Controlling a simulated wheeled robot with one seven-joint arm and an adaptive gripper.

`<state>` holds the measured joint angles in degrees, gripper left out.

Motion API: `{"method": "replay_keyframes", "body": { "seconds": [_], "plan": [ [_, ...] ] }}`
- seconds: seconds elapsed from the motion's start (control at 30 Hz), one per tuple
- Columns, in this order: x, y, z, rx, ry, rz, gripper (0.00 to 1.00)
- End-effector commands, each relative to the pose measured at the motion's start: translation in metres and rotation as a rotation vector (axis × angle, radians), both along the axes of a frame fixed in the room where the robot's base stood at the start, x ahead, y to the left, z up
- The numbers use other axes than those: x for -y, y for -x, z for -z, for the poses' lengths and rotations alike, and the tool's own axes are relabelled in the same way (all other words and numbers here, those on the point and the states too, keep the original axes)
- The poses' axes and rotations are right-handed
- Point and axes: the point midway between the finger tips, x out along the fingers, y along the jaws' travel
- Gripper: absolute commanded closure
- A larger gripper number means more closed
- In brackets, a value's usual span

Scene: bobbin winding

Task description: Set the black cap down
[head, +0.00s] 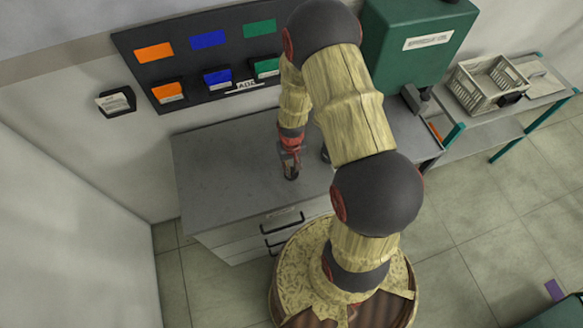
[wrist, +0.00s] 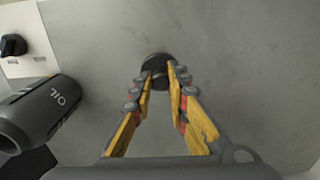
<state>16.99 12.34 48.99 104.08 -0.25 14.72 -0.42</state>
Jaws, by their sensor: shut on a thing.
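The black cap (wrist: 155,62) is a small round dark piece between my fingertips in the wrist view. My gripper (wrist: 160,82) is shut on it, with a finger on either side. In the head view my gripper (head: 291,165) points down over the grey cabinet top (head: 225,165), and the cap (head: 291,176) shows as a dark spot at its tips. The cap is at or just above the surface; I cannot tell whether it touches. The fingers hide part of it.
A dark bottle marked OIL (wrist: 45,112) is left of my gripper in the wrist view. A white panel with a black knob (wrist: 13,45) is beyond it. The cabinet top is clear to the left in the head view. A green machine (head: 415,45) stands behind right.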

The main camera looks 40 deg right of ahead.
Motion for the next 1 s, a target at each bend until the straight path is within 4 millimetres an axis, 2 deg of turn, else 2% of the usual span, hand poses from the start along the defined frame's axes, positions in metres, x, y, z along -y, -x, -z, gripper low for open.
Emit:
{"method": "replay_keyframes", "body": {
  "seconds": [0.4,0.43,0.5,0.73,1.0],
  "plan": [
    [0.0003,-0.0006,0.0084,0.002,0.001,0.000,1.00],
    [0.0004,-0.0006,0.0079,0.002,0.001,0.000,0.83],
    [0.0004,-0.0006,0.0072,0.002,0.001,0.000,0.79],
    [0.0004,-0.0006,0.0070,0.002,0.001,0.000,0.66],
    [0.0003,-0.0005,0.0067,0.002,0.001,0.000,0.66]
  ]
}}
